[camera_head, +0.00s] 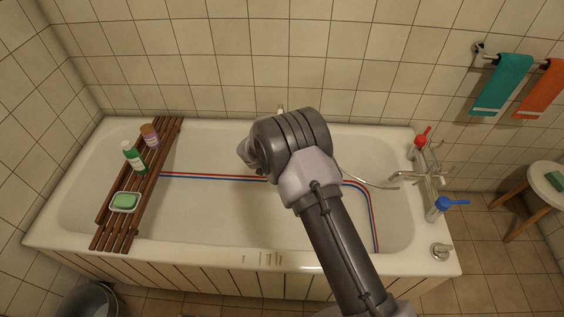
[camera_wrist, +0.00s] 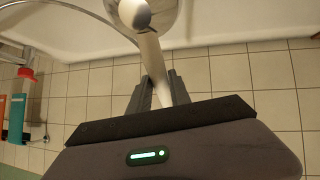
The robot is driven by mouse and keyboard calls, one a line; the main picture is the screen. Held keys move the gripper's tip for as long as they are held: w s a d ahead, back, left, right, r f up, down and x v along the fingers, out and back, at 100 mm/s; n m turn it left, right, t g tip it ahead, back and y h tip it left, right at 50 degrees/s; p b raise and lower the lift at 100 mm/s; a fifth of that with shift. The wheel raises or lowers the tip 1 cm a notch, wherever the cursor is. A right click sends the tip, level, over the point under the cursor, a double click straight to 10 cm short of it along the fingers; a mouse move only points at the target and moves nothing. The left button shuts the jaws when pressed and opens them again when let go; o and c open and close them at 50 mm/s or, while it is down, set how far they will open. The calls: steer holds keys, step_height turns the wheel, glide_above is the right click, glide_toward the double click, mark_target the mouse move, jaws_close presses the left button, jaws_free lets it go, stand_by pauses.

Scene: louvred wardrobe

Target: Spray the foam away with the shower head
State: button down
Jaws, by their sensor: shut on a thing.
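My gripper (camera_wrist: 158,88) is shut on the handle of the shower head (camera_wrist: 151,55) in the wrist view. The shower head's pale round end (camera_wrist: 135,12) is at the top of that view, partly cut off. In the camera_head view my arm hides the gripper and most of the shower head, above the middle of the white bathtub (camera_head: 210,215). The hose (camera_head: 362,179) runs from behind my arm to the tap fitting (camera_head: 410,177) at the right end. I cannot make out any foam; part of the tub is hidden by my arm.
A wooden slatted rack (camera_head: 150,190) lies across the tub's left end with a green bottle (camera_head: 133,158), a purple bottle (camera_head: 149,135) and a soap dish (camera_head: 124,203). A red tap handle (camera_head: 422,137) and blue tap handle (camera_head: 452,203) stand at the right end. A stool (camera_head: 548,183) is farther right.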

steer(key=shift+r+g+p, duration=0.35)
steer(key=shift+g+p, duration=0.85)
steer(key=shift+p, duration=2.85)
steer(key=shift+w+g+p, duration=0.1)
steer(key=shift+g+p, duration=0.4)
steer(key=shift+p, duration=0.7)
steer(key=shift+w+f+g+b, duration=0.1)
steer(key=shift+f+g+b, duration=0.3)
steer(key=shift+b, duration=0.6)
steer(key=shift+f+b, duration=0.2)
steer(key=shift+b, duration=0.4)
steer(key=shift+g+b, duration=0.5)
steer(key=shift+b, duration=0.7)
steer(key=shift+r+n+g+b, duration=0.15)
steer(key=shift+n+g+b, duration=0.15)
steer(key=shift+g+b, duration=0.1)
step_height(320, 180, up, 16)
steer(key=p, duration=0.6)
steer(key=shift+f, duration=0.2)
